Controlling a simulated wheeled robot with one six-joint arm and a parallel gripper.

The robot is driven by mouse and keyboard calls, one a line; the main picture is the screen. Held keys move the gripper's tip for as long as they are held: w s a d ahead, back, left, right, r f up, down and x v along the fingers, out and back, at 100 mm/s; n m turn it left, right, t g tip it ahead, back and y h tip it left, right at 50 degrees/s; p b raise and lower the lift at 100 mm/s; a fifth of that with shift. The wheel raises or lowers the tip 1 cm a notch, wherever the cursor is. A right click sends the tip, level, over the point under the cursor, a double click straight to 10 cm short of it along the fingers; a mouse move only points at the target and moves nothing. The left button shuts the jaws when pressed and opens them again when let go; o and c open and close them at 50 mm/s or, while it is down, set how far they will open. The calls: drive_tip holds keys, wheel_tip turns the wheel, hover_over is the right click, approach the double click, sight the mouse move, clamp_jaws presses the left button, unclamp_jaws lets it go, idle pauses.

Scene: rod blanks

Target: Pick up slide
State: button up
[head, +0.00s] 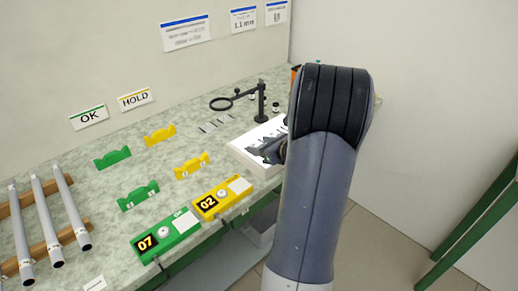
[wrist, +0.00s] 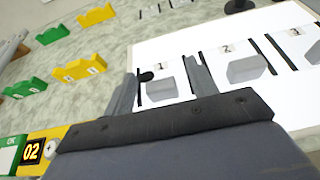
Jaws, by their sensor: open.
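No object is clearly marked as the slide. In the wrist view a white board (wrist: 178,46) carries thin dark strips, small number labels and grey blocks. Whether the fingers touch anything is unclear. In the head view the white board (head: 240,151) is partly covered by my arm, which hides most of my gripper.
Green tray 07 (head: 185,224) and yellow tray 02 (head: 235,188) sit at the bench's front edge. Green and yellow cradles (head: 138,195) (head: 191,166) stand behind. Grey rods (head: 50,220) lie on a wooden rack at left. A magnifier stand (head: 262,102) stands behind the board.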

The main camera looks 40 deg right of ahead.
drive_tip(key=shift+c, duration=0.5)
drive_tip(key=c, duration=0.9)
drive_tip(key=shift+c, duration=0.2)
